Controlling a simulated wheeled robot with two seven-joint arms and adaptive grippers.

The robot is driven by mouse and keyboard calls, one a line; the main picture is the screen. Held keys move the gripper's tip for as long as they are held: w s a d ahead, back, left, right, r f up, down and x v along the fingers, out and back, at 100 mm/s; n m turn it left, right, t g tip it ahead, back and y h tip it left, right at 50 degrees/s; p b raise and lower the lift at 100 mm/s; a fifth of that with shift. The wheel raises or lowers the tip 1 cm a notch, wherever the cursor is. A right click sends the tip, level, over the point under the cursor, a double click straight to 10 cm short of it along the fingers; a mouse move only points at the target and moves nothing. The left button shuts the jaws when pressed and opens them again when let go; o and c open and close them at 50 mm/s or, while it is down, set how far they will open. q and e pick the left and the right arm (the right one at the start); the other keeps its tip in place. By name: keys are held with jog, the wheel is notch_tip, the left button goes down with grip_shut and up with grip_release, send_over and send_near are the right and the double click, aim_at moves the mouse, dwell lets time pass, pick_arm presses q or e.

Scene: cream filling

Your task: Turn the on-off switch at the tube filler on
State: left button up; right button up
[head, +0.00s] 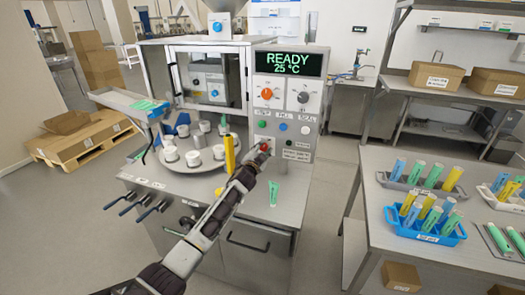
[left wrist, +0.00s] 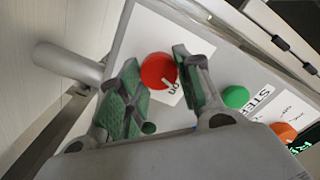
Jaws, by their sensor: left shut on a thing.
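The tube filler (head: 225,105) stands in the middle of the head view, its display reading READY, 25 °C. Its red on-off switch (head: 264,147) is a round knob low on the front panel. In the left wrist view the red switch (left wrist: 158,71) has a white pointer mark, and part of an "on" label shows beside it. My left gripper (head: 257,156) is at the switch, its green-padded fingers on either side of the knob, shut on it. The fingers partly cover the label around the knob. My right gripper is not in view.
An orange knob (head: 266,94), a grey knob (head: 303,97) and a green button (head: 262,125) are higher on the panel. A turntable (head: 200,166) with white holders is left of my arm. A table with tubes in a blue rack (head: 424,238) stands right.

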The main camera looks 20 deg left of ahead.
pick_arm(q)
jog(key=shift+m, duration=1.3)
jog(key=o, duration=1)
jog(key=shift+d, duration=0.1)
jog(key=shift+s+a, duration=0.15)
jog(key=shift+s, duration=2.85)
jog(key=shift+s+a, duration=0.1)
jog(key=shift+s, duration=2.9)
jog(key=shift+f, duration=0.1)
